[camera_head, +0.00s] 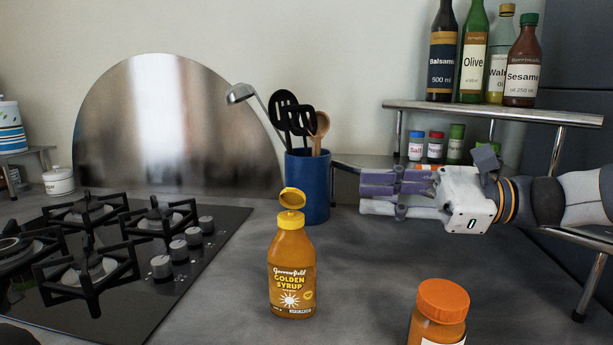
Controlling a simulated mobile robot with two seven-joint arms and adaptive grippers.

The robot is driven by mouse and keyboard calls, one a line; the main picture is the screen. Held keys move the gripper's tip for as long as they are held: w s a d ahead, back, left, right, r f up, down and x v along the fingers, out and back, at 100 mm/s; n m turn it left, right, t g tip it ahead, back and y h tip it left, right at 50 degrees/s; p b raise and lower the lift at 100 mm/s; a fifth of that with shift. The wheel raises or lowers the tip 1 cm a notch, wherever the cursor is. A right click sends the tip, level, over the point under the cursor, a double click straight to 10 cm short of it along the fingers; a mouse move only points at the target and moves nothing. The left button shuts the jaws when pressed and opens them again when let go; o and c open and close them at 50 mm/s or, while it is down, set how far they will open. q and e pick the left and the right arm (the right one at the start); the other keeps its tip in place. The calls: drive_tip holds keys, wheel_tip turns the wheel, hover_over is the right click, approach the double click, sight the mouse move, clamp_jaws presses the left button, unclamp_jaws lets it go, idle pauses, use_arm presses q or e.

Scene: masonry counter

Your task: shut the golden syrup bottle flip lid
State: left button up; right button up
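The golden syrup bottle (292,270) stands upright on the grey counter, in the middle of the head view. Its yellow flip lid (292,198) is open, standing up above the yellow cap base (290,219). My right gripper (363,192) comes in from the right, with its fingers pointing left. It is apart from the bottle, to the right of the lid and at about lid height in the picture. Nothing shows between its fingers, but their gap is not clear from this side. My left gripper is not in view.
A blue utensil crock (308,190) stands behind the bottle. An orange-lidded jar (440,312) is at front right. A black gas hob (190,285) lies left. A raised shelf (540,114) holds several bottles at right. Counter between bottle and jar is clear.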

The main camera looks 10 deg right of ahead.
sight(296, 189)
drive_tip(key=x, duration=0.8)
drive_tip(key=s+x, duration=0.1)
drive_tip(key=x, duration=0.3)
drive_tip(key=shift+a+r+b, duration=0.2)
drive_tip(key=shift+a+b, duration=0.1)
drive_tip(key=shift+b, duration=0.05)
drive_tip(key=shift+c, duration=0.6)
clamp_jaws()
